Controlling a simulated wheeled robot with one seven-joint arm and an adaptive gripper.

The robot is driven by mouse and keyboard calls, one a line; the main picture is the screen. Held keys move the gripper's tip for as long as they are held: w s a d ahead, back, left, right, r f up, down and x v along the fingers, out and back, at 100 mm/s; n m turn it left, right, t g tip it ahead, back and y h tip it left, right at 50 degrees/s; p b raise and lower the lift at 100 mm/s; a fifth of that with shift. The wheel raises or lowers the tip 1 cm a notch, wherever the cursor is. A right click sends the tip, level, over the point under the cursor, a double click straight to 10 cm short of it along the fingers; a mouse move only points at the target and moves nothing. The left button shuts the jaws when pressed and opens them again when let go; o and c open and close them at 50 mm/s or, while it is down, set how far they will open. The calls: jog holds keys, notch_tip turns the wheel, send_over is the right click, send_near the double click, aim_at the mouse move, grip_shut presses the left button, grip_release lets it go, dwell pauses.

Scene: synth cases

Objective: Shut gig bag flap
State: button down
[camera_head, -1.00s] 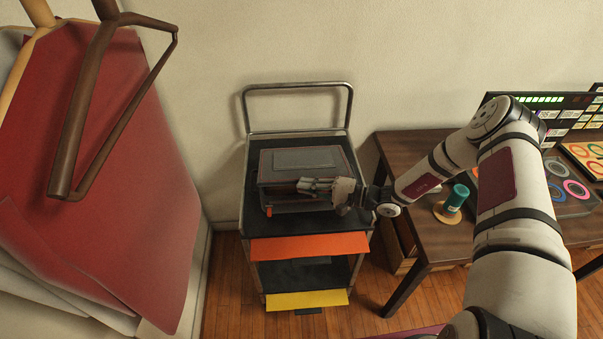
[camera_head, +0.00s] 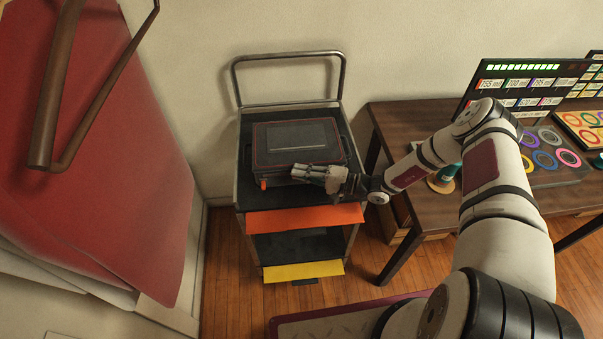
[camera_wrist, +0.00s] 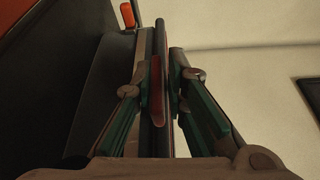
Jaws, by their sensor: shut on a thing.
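The gig bag (camera_head: 272,153) is a dark, box-like case with red edging, lying on the top deck of a cart. Its flap (camera_head: 300,140) lies about level over the top, with a grey panel in its middle. Whether it is fully down at the front cannot be told. My gripper (camera_head: 297,173) reaches in from the right along the bag's front edge and hides part of it. In the wrist view, my gripper (camera_wrist: 160,75) is shut on a thin dark edge with a red tab (camera_wrist: 157,92), seemingly the flap's edge.
The cart (camera_head: 240,188) has a raised handle at the back and orange and yellow strips in front. Red sheets (camera_head: 120,190) hang at left.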

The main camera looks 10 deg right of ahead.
jog(key=c, duration=1.7)
grip_release()
jog(key=shift+w+f, duration=0.1)
jog(key=shift+f, duration=0.4)
jog(key=shift+r, duration=0.1)
jog(key=shift+r, duration=0.1)
jog(key=v, duration=1.2)
jog(key=shift+r, duration=0.1)
